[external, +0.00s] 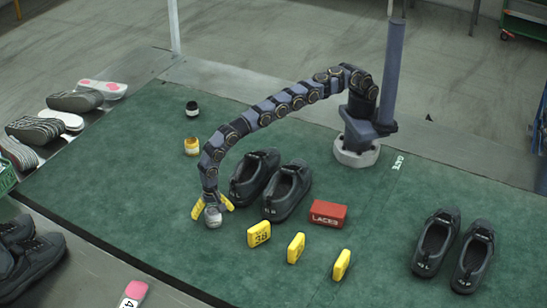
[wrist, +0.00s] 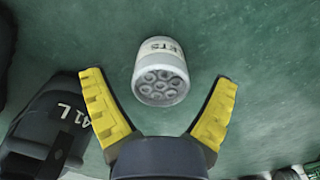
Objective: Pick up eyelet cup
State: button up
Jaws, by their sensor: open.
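The eyelet cup (external: 213,216) is a small whitish-grey cup on the green mat, below the end of my arm. In the wrist view the eyelet cup (wrist: 161,72) shows lettering ending in "ETS" on its side and several grey rings in its mouth. My gripper (external: 212,206) has its yellow fingers spread wide. In the wrist view my gripper (wrist: 158,80) is open and empty, with the cup centred between and slightly beyond the fingertips. I see a gap on each side of the cup.
A dark shoe pair (external: 268,182) stands close right of my gripper; a shoe marked "41 L" (wrist: 45,125) shows beside the left finger. The mat left of the cup is clear.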

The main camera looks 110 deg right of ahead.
notch_tip(320, 180, down, 2)
jog(key=shift+f, duration=0.2)
jog(key=c, duration=1.2)
jog(key=shift+o, duration=0.2)
jog(key=shift+r, duration=0.1)
